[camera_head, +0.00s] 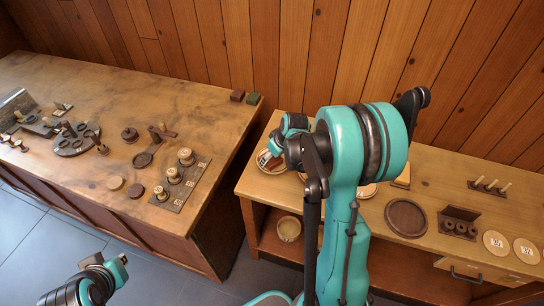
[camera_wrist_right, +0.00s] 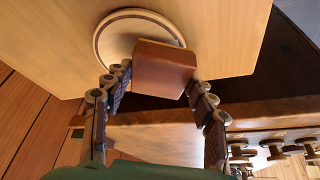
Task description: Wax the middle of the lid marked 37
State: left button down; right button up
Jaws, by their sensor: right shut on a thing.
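My right gripper (camera_head: 268,158) is at the left end of the light wooden bench; it also shows in the wrist view (camera_wrist_right: 160,88). It is shut on a reddish-brown block (camera_wrist_right: 165,68). The block is over a round pale lid with a dark ring (camera_wrist_right: 112,35) and hides part of its face; I cannot tell whether they touch. The same lid (camera_head: 262,166) is partly behind the gripper in the head view, its mark unreadable. Two pale marked lids (camera_head: 497,243) (camera_head: 526,250) lie at the bench's right, marks too small to read. My left arm's end (camera_head: 98,278) is low at left, fingers unclear.
A dark round plate (camera_head: 406,218), a holed block (camera_head: 459,222) and a peg rack (camera_head: 490,187) are on the bench (camera_head: 440,185). Spools (camera_head: 185,157) stand on that table. My right arm hides mid-bench.

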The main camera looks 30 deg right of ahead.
jog(key=shift+f+b, duration=0.9)
jog(key=shift+f, duration=0.05)
dwell(0.5)
jog(key=shift+w+d+r, duration=0.1)
jog(key=shift+w+d, duration=1.1)
jog(key=shift+d, duration=0.15)
jog(key=shift+w+d+b, duration=0.3)
jog(key=shift+w+d, duration=0.65)
jog(key=shift+d, duration=0.2)
jog(key=shift+w+d, duration=0.15)
jog(key=shift+s+a, duration=1.1)
jog(key=shift+a, duration=0.15)
jog(key=shift+s+a, duration=1.25)
jog(key=shift+a, duration=0.2)
